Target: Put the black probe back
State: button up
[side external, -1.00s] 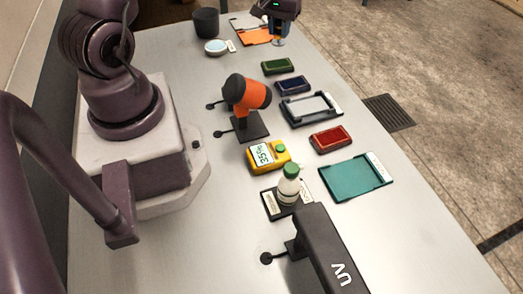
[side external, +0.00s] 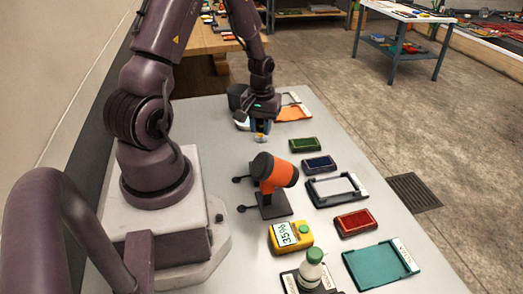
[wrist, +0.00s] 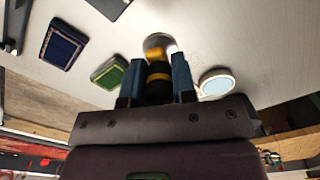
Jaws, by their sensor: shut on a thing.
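The black probe (wrist: 158,82), with a yellow band and a pale round end, is between the two fingers of my gripper (wrist: 160,78) in the wrist view. In the side view my gripper (side external: 260,125) is shut on it and holds it above the far end of the table, its yellow and pale end (side external: 260,137) pointing down. A pale blue round dish (wrist: 217,82) lies just right of the gripper in the wrist view. In the side view the dish (side external: 242,125) is partly hidden behind the gripper. A dark cup (side external: 236,97) stands behind it.
An orange panel (side external: 292,113) lies right of my gripper. Green (side external: 304,145), blue (side external: 319,164) and red (side external: 355,223) pads line the right side. An orange-black device on a stand (side external: 275,172), a yellow meter (side external: 290,236) and a green-capped bottle (side external: 311,268) stand nearer.

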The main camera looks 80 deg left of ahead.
aim_at(262, 138)
jog(key=shift+f, duration=2.9)
jog(key=shift+f, duration=0.15)
jog(key=o, duration=0.9)
jog(key=shift+o, duration=0.2)
